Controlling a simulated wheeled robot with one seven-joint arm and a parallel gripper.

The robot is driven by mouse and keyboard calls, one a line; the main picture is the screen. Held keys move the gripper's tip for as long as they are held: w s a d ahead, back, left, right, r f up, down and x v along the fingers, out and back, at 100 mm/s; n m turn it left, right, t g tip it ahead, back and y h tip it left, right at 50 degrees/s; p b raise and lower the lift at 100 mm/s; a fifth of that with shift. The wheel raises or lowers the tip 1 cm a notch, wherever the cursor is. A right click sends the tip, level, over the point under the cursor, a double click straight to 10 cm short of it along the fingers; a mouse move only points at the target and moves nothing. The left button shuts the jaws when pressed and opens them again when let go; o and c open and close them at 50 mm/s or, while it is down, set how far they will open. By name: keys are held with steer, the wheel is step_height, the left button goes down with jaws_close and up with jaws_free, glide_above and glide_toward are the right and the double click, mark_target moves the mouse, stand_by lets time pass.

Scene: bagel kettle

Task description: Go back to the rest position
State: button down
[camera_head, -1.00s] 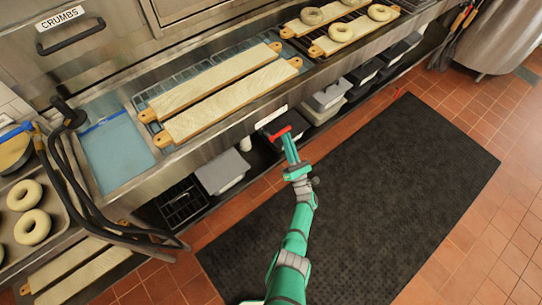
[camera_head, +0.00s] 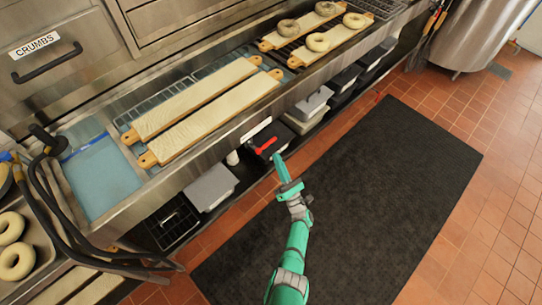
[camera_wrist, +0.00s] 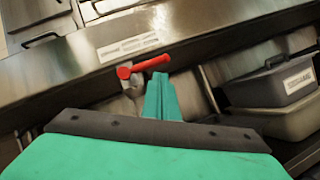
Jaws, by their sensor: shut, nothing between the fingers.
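My arm reaches up from the bottom of the head view over the black mat. My gripper (camera_head: 280,166) is green, shut and empty, and sits in front of the counter's lower shelf. Its shut fingers also show in the wrist view (camera_wrist: 161,97). A red handle (camera_head: 265,146) on the counter front lies just beyond the fingertips in the head view. In the wrist view the red handle (camera_wrist: 143,65) appears right by the fingertips. A small gap shows between them in the head view.
A steel counter (camera_head: 215,150) with two long dough boards (camera_head: 205,120) and bagel boards (camera_head: 318,42) stands ahead. Lidded bins (camera_head: 211,187) fill the shelf below. Black hoses (camera_head: 60,215) hang at left. The black mat (camera_head: 370,190) and tiled floor (camera_head: 470,210) are clear.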

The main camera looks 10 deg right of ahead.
steer(key=v, duration=0.6)
steer(key=shift+s+f, duration=0.2)
steer(key=shift+s, duration=0.15)
steer(key=shift+d, duration=0.1)
